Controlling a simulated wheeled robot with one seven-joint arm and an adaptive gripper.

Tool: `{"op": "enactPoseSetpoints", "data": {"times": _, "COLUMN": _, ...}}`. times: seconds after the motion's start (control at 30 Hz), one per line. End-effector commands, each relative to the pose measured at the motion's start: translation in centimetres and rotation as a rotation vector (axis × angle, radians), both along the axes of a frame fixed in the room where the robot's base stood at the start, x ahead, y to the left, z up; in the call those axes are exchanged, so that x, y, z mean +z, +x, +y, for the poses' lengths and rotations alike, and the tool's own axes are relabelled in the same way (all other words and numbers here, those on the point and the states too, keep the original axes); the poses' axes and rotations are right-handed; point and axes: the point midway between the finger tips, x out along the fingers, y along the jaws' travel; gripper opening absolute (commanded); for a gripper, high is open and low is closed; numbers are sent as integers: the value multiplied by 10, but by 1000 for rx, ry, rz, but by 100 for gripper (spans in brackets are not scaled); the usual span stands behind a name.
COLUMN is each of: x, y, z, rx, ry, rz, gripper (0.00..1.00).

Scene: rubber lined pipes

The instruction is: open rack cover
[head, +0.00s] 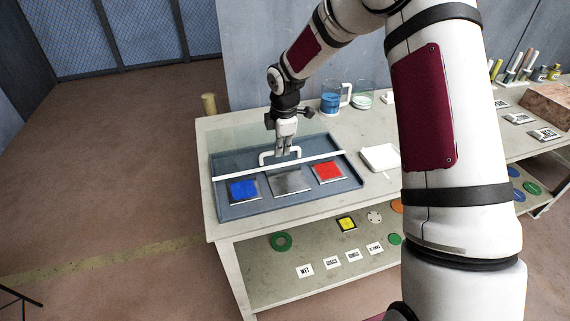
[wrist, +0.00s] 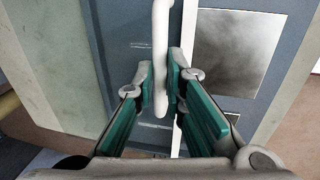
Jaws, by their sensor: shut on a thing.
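A blue-grey rack (head: 217,204) lies on the bench, with a blue, a grey and a red square plate in its front part. A white bar (head: 240,174) crosses the rack behind the plates, and a white U-shaped handle (head: 265,157) stands behind the bar. The clear cover's outline is hard to make out. My gripper (head: 284,152) points down at the handle and is shut on it. In the wrist view the handle (wrist: 160,40) runs between the two green-padded fingers. The far contact is partly hidden by the fingers.
A blue beaker (head: 330,103) and a white-based jar (head: 362,100) stand behind the rack. A white tray (head: 381,158) lies to its right. Coloured rings and label cards lie on the lower shelf (head: 280,285). Open floor is to the left.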

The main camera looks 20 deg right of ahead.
Motion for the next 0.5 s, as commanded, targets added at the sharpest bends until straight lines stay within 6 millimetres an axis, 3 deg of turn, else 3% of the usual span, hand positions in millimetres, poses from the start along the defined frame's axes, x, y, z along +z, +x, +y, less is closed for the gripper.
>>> {"op": "enactPoseSetpoints", "data": {"times": 0.03, "x": -4, "y": 16, "z": 0, "rx": -1, "ry": 0, "rz": -5, "gripper": 0}}
{"op": "enactPoseSetpoints", "data": {"times": 0.2, "x": -3, "y": 45, "z": 0, "rx": -2, "ry": 1, "rz": -3, "gripper": 0}}
{"op": "enactPoseSetpoints", "data": {"times": 0.5, "x": -1, "y": 68, "z": 0, "rx": -1, "ry": 0, "rz": 0, "gripper": 0}}
